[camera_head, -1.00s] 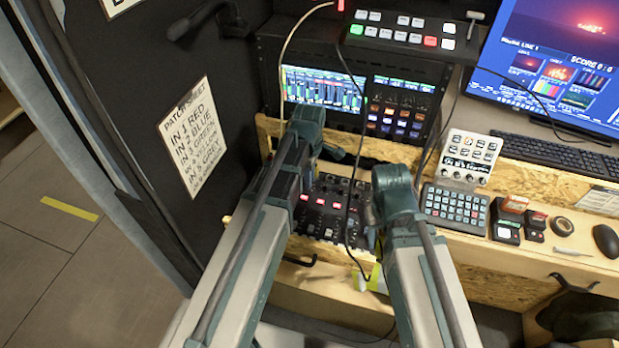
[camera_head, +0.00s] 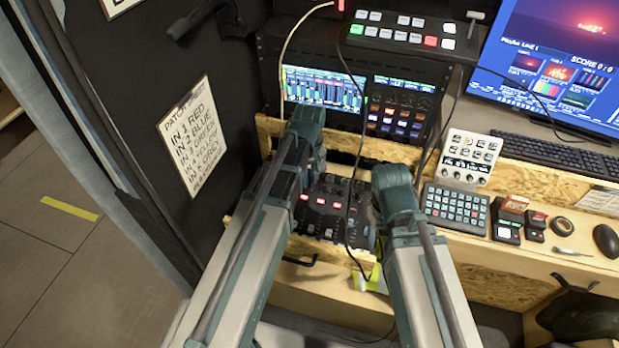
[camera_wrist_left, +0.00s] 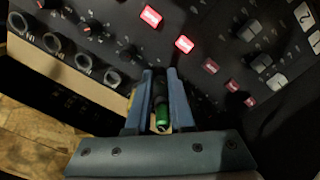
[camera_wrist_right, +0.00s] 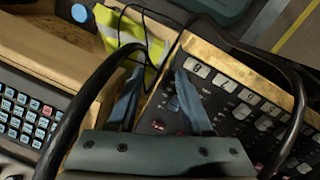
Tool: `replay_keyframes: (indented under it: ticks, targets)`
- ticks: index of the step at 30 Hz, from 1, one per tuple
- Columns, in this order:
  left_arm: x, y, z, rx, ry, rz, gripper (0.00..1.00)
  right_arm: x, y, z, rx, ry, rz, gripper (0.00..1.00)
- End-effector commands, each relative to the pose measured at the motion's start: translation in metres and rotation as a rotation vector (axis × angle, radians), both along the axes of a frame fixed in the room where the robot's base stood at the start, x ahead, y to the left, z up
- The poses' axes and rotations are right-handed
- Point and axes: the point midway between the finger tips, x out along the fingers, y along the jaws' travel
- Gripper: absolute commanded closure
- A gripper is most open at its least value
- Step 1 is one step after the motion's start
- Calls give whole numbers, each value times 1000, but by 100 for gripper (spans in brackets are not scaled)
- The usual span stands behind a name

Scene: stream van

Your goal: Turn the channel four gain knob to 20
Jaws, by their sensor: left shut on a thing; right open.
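The black mixer (camera_head: 322,228) with lit red buttons stands below the rack, and it fills much of the left wrist view (camera_wrist_left: 205,50). My left gripper (camera_wrist_left: 160,80) is at the mixer's panel, its fingers shut on a dark knob in line with the gain knobs (camera_wrist_left: 130,50) to its left. The fingers hide most of this knob and its setting. A green piece (camera_wrist_left: 163,116) shows between the fingers; I cannot tell what it belongs to. My right gripper (camera_wrist_right: 154,82) is open and empty over the mixer's right edge.
A thin black cable (camera_head: 350,205) hangs across the mixer. A yellow-green item (camera_head: 371,280) lies at its front right. A keypad (camera_head: 455,208) stands to the right. Several jacks (camera_wrist_left: 83,62) sit along the panel near my left gripper.

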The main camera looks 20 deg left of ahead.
Motion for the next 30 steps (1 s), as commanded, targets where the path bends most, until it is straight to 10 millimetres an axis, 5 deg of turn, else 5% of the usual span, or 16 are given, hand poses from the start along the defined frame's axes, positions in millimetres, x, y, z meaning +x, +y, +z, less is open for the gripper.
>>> replay_keyframes:
  ticks: [18, 30]
  targets:
    - [0, 1, 0, 0, 0, -535, 100, 0, 0, 0, 0, 0, 0, 50]
    - [0, 1, 0, 0, 0, -709, 100, 0, 0, 0, 0, 0, 0, 50]
